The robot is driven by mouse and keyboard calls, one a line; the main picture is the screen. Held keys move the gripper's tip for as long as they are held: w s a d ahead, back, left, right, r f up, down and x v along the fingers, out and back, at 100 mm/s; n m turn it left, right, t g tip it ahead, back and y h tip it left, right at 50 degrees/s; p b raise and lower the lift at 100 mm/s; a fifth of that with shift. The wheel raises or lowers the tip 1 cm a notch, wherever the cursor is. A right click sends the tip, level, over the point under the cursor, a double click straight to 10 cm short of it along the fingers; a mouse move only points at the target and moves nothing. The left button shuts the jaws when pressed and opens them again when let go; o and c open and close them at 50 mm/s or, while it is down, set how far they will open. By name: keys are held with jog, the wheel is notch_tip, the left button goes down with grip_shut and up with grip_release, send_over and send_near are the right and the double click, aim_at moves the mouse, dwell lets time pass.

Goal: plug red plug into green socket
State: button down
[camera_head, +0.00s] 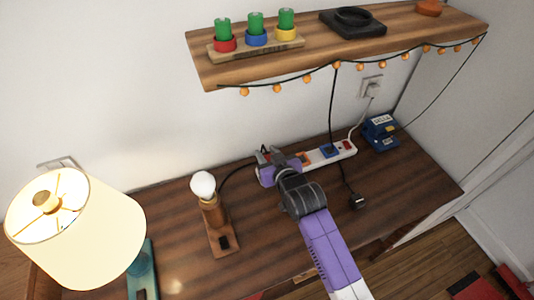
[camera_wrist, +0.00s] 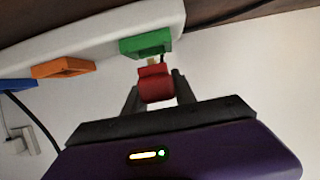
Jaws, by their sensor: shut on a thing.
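The red plug (camera_wrist: 155,86) is between the two dark fingers of my gripper (camera_wrist: 157,88), which is shut on it. The green socket (camera_wrist: 146,41) is at the end of the white power strip (camera_wrist: 105,29), close in front of the plug. A brass-coloured prong shows between plug and socket; I cannot tell whether its tip has entered. In the head view my gripper (camera_head: 264,157) is at the left end of the power strip (camera_head: 334,152) and largely hides the plug and green socket there.
The strip also has an orange socket (camera_wrist: 63,69) and a blue socket (camera_head: 328,150) with a black cord. A loose black plug (camera_head: 357,201) lies right of my arm. A bulb lamp (camera_head: 210,205) and shaded lamp (camera_head: 80,228) stand left. A shelf (camera_head: 310,66) hangs above.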

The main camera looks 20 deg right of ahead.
jog(key=shift+f+b, duration=0.85)
jog(key=shift+f, duration=0.35)
jog(key=c, duration=0.9)
grip_release()
jog(key=shift+r, duration=0.1)
jog(key=v, duration=0.7)
jog(key=shift+s+r, duration=0.15)
jog(key=shift+s, duration=0.2)
notch_tip(320, 180, up, 5)
jog(key=t, duration=0.2)
jog(key=shift+g, duration=0.4)
jog(key=f+v, duration=0.2)
jog(key=v, duration=1)
jog(key=s+f+v, duration=0.1)
jog(key=f+v, duration=0.1)
jog(key=v, duration=1.1)
jog(key=f+v, duration=0.2)
jog(key=v, duration=1.1)
jog(key=shift+s+d+f, duration=0.1)
jog(key=shift+s+f, duration=0.05)
jog(key=shift+s, duration=0.35)
